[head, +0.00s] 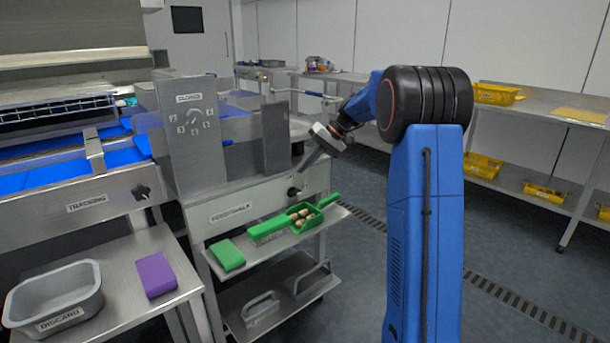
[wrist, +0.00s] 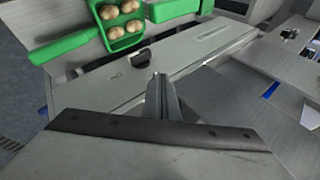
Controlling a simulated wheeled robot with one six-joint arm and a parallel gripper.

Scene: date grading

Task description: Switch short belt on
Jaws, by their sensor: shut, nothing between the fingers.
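A dark rotary knob (head: 294,191) sits on the front panel (head: 250,205) of the middle machine, right of a label I cannot read for certain. In the wrist view the knob (wrist: 140,60) lies just beyond and slightly left of my fingertips, with a small mark on the panel beside it. My gripper (head: 301,171) is shut and empty, pointing down toward the knob from above. Its fingers (wrist: 159,78) show together in the wrist view. I see a gap between fingertips and knob in the wrist view. The belt itself is mostly hidden behind grey upright plates.
Below the panel a shelf holds a green scoop (head: 305,216) with several dates, a green brush (head: 269,230) and a green block (head: 227,255). At left is another machine with its own knob (head: 141,192), above a grey discard bin (head: 55,296) and purple block (head: 155,275).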

